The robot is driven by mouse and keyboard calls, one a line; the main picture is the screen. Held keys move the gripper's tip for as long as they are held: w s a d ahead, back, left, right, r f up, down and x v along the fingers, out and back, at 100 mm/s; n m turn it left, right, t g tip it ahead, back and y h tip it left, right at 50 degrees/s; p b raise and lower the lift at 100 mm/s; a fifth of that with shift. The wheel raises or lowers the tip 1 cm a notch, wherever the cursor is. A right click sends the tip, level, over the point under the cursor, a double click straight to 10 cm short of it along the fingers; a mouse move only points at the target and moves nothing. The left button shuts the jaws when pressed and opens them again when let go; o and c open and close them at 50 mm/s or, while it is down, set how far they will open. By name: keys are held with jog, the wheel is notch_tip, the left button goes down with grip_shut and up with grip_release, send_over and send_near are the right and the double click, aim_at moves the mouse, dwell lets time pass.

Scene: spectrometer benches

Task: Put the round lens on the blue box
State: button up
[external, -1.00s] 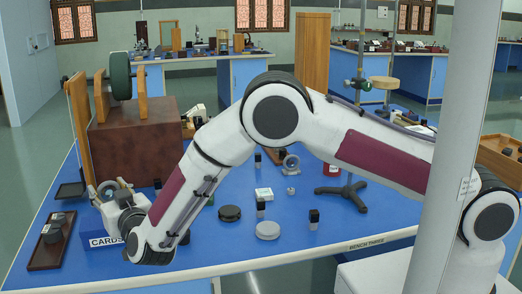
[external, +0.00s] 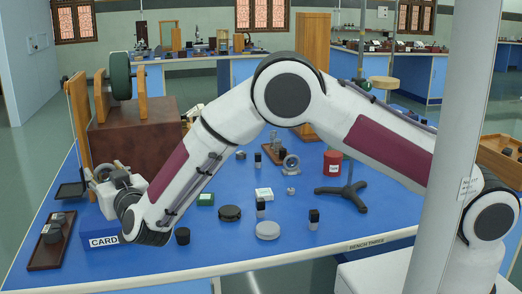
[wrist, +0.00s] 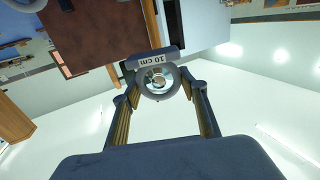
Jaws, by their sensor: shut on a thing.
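The round lens (wrist: 146,92) is in a dark ring mount with a "10 cm" label, seen in the wrist view. My gripper (wrist: 158,82) is shut on it, one finger on each side. In the external view my gripper (external: 104,180) is at the left of the bench, pointing away from the camera, and the lens is hard to make out there. The blue box (external: 88,228) with a "CARDS" label stands at the front left of the bench. My gripper shows above it, and my wrist hides its right end. The blue box cannot be made out in the wrist view.
A large brown box (external: 140,140) stands behind my gripper, with a wooden post (external: 80,125) on its left. A dark tray (external: 45,255) lies left of the blue box. Dark and pale discs (external: 268,230) and a black stand (external: 345,195) are on the bench to the right.

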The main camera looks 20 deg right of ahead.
jog(key=w+d+r, duration=0.1)
jog(key=w+d, duration=0.1)
jog(key=w, duration=0.3)
jog(key=n+g+y, duration=0.4)
jog(key=n+y, duration=0.1)
jog(key=y, duration=0.1)
send_over(105, 221)
jog(key=shift+w+f, duration=0.1)
jog(key=shift+f, duration=0.25)
jog(key=shift+f, duration=3.1)
jog(key=shift+f, duration=0.1)
jog(key=shift+f, duration=1.8)
jog(key=shift+f, duration=0.1)
